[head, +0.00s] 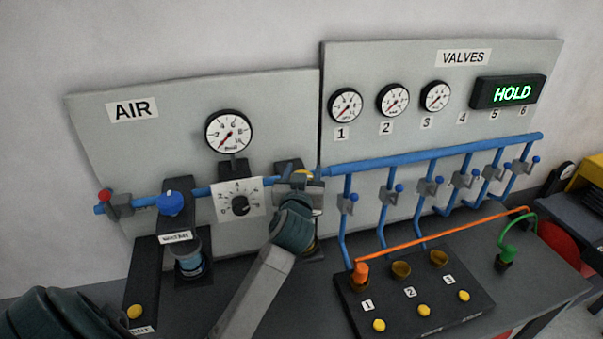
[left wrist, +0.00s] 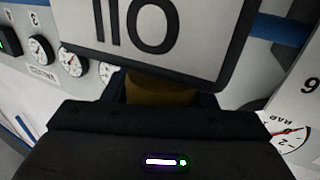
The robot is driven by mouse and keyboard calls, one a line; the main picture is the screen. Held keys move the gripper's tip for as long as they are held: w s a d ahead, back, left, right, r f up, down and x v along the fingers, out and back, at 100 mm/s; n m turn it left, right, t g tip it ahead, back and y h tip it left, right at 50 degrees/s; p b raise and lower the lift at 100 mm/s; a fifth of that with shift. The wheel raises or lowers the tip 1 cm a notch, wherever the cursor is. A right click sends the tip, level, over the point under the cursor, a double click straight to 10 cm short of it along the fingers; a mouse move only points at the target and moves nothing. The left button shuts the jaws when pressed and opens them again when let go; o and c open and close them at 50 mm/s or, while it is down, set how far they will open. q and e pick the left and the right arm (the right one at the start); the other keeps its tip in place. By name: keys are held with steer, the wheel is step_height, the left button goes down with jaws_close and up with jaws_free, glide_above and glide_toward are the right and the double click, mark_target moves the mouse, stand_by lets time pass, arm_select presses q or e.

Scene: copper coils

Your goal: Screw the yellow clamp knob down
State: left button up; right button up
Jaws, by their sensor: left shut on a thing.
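A small patch of the yellow clamp knob (head: 303,172) shows in the head view at the right end of the air line, mostly hidden by my left gripper (head: 298,184). In the left wrist view the knob is a dull dark-yellow round piece (left wrist: 160,91), close up beneath a pale label plate (left wrist: 160,25). My left gripper is shut on it, its black body filling the lower part of the wrist view. The fingertips and most of the knob's sides are hidden. How far down the knob is cannot be told. My right gripper is not in view.
The air panel (head: 90,150) with its gauge (head: 229,133) stands behind. A dial (head: 240,205) and a blue knob (head: 170,203) are left of the gripper. Blue pipes (head: 440,153) run to the right. A black block with numbered ports (head: 455,318) sits on the bench.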

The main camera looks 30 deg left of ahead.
arm_select(q)
steer(key=shift+d+m+t+h, duration=0.1)
steer(key=shift+m+t+h, duration=0.3)
steer(key=shift+m+h, duration=0.4)
steer(key=shift+h, duration=0.4)
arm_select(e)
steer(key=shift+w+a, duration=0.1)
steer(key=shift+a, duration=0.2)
arm_select(q)
steer(key=o, duration=1)
steer(key=shift+w, duration=0.1)
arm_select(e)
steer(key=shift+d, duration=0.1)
